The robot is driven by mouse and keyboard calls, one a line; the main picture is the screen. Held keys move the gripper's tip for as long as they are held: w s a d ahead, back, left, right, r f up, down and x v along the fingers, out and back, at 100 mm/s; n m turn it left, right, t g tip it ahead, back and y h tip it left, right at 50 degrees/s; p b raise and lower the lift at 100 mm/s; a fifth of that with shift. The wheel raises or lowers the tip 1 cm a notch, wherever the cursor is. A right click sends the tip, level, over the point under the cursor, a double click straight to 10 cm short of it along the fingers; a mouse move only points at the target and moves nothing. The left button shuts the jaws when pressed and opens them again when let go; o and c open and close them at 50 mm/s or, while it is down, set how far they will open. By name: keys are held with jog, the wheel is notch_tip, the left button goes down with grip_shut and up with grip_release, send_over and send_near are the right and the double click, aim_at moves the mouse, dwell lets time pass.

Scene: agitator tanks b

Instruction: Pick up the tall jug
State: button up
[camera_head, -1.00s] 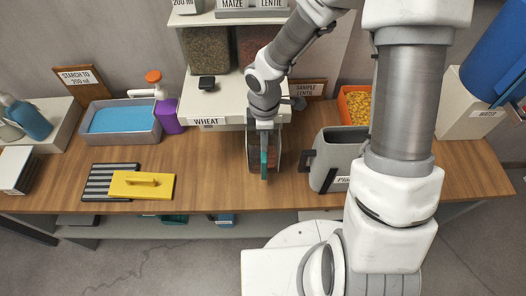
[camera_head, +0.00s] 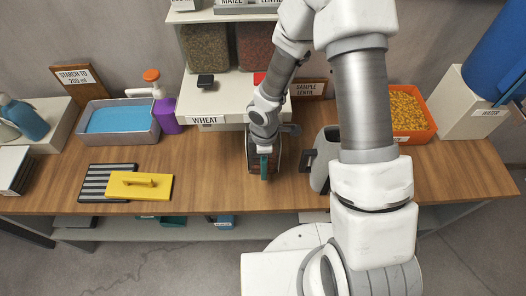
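The tall jug (camera_head: 321,172) is a grey vessel with a dark handle on its left side. It stands on the wooden table right of centre, and my arm hides its right part and label. My gripper (camera_head: 264,172) points down over the table left of the jug, apart from its handle. It is at a dark-framed clear container (camera_head: 252,157) under the wheat dispenser. A teal part shows at my fingertips. I cannot tell whether the fingers are open or shut.
The wheat dispenser shelf (camera_head: 207,119) stands behind my gripper. An orange bin of yellow grains (camera_head: 429,125) is at the right. A grey tray with blue content (camera_head: 93,139), a yellow float (camera_head: 122,187) and a striped mat (camera_head: 95,183) lie left. The table's front right is clear.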

grip_shut()
dwell(1.4)
